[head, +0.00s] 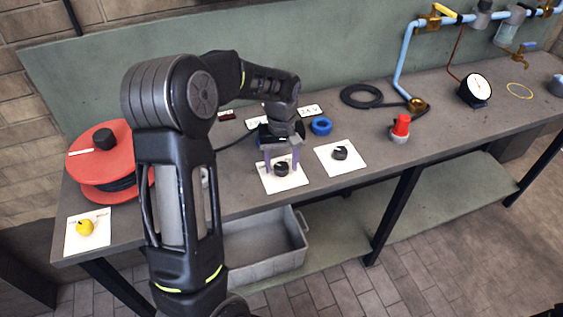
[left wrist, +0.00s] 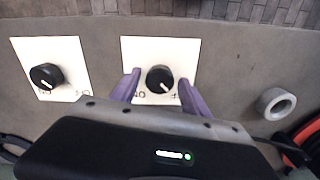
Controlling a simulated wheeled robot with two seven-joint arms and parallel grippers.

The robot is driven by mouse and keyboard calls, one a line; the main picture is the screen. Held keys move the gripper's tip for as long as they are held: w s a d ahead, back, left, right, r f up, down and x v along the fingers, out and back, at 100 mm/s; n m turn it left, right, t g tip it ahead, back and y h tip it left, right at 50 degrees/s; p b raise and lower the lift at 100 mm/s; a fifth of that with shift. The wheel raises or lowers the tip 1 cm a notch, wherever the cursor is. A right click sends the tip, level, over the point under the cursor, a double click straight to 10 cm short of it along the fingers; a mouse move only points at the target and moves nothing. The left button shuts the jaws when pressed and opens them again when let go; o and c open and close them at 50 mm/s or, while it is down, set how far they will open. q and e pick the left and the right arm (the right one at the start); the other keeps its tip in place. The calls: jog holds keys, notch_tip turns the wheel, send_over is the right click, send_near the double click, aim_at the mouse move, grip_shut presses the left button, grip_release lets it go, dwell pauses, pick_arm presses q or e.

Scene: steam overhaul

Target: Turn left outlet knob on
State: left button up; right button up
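The left outlet knob (head: 281,170) is a round black knob on a white plate at the front of the bench. My left gripper (head: 282,165) points down over it, with purple fingers apart. In the left wrist view the knob (left wrist: 160,79) sits between the two fingers, with a gap on each side. Its white mark points down and slightly right there, on the side of the partly hidden OFF label; the ON label is on the other side. A second black knob (head: 340,153) on its own plate is to the right; it also shows in the left wrist view (left wrist: 46,76). My right gripper is out of view.
A red reel (head: 100,190) and a yellow knob (head: 85,228) on a plate are at the left. A blue ring (head: 321,126), a red-capped part (head: 401,127) and a gauge (head: 475,90) stand on the bench. A grey bin (head: 262,262) is below.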

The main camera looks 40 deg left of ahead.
pick_arm(q)
grip_shut()
dwell(0.3)
jog(key=shift+m, duration=0.5)
jog(key=m+b, duration=0.1)
jog(key=m, duration=0.2)
jog(key=shift+m, duration=0.4)
jog(key=m, duration=0.4)
jog(key=shift+b, duration=0.4)
jog(key=m, duration=0.9)
jog(key=shift+a, duration=0.1)
